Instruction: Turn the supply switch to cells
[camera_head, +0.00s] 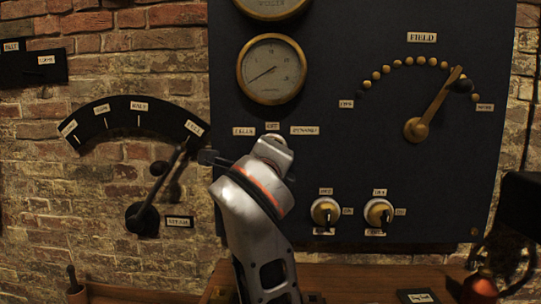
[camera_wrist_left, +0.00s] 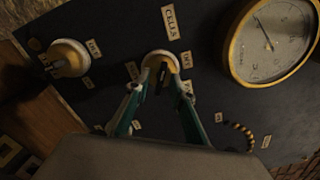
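The supply switch is a round pale-rimmed knob (camera_wrist_left: 160,64) on the dark panel, with the labels CELLS (camera_wrist_left: 170,22) and OFF (camera_wrist_left: 187,60) beside it in the left wrist view. In the head view its labels CELLS (camera_head: 243,131), OFF and DYNAMO show, but my left arm hides most of the switch. My left gripper (camera_wrist_left: 159,88) is at the switch, its two teal fingers apart with the knob at and between their tips. I cannot tell whether they touch it. I cannot read the knob's setting. My right gripper is not in view.
A brass gauge (camera_head: 271,69) is above the switch. Two small switches (camera_head: 325,211) (camera_head: 379,213) sit lower right, and a field lever (camera_head: 434,105) is at right. A large lever (camera_head: 160,190) stands on the brick wall at left. A wooden ledge (camera_head: 350,278) runs below.

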